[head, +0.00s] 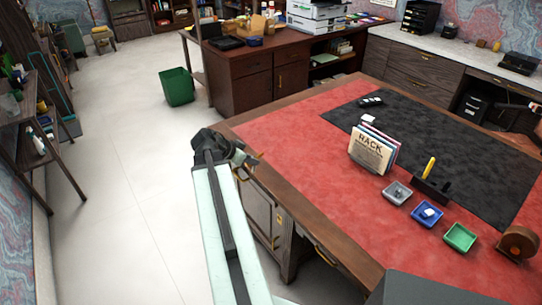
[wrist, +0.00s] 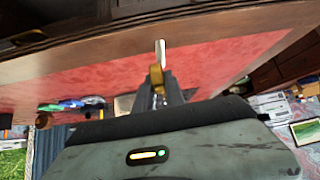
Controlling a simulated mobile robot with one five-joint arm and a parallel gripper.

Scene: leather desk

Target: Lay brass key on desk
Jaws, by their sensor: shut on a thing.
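My gripper (head: 246,158) is at the left edge of the desk (head: 315,165), which has a red leather top and a brown wood border. In the wrist view my gripper (wrist: 160,92) is shut on the brass key (wrist: 156,76). The key sticks out past the fingertips, with a pale, bright part at its far end. The red top shows behind it. In the head view the key is too small to make out clearly. I cannot tell whether it touches the desk.
A rack of papers (head: 371,149) stands on the desk. Grey (head: 397,193), blue (head: 427,214) and green (head: 460,237) trays sit to its right, near a brown tape dispenser (head: 519,243). A black mat (head: 445,145) covers the far part. The red area nearest my gripper is clear.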

